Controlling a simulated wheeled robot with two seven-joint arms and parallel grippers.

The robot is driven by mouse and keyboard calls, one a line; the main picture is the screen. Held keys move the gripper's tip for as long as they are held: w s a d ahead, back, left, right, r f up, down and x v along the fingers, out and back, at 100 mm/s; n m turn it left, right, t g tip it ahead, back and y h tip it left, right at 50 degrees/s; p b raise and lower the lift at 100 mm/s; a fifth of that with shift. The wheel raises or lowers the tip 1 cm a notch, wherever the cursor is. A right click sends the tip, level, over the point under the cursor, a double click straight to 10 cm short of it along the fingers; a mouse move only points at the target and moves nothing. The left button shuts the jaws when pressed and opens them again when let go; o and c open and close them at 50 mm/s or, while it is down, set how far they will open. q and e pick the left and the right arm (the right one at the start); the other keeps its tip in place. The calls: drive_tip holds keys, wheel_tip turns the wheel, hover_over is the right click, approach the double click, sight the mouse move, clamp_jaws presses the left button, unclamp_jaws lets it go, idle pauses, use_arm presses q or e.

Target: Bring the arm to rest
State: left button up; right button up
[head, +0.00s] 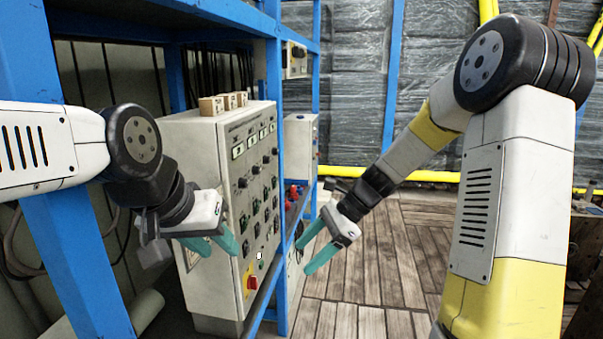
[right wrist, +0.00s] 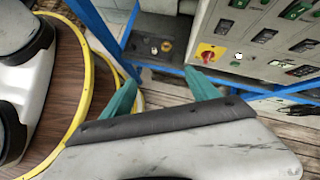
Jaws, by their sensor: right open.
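My right gripper (head: 311,250) hangs over the wooden floor to the right of the blue rack, with its teal fingers apart and nothing between them. In the right wrist view its two fingers (right wrist: 163,97) are spread, and the control cabinet shows beyond them. My left gripper (head: 222,244) is in front of the grey control cabinet (head: 203,165), close to its panel. Its teal fingers look apart, and I see nothing held between them. Whether they touch the cabinet I cannot tell.
The blue rack (head: 284,262) stands between my two grippers. The cabinet has several knobs and a red-yellow switch (head: 252,282). Small wooden blocks (head: 211,105) sit on top. A smaller grey box (head: 300,140) stands behind. The plank floor (head: 385,260) is clear. A yellow pipe (head: 410,175) runs along the back wall.

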drive_tip(key=s+d+r+n+t+h, duration=0.6)
drive_tip(key=s+d+r+n, duration=0.6)
drive_tip(key=s+n, duration=0.3)
drive_tip(key=shift+s+d+r+n+t, duration=0.25)
drive_tip(key=shift+s+r+t, duration=0.25)
drive_tip(key=shift+s+r, duration=0.25)
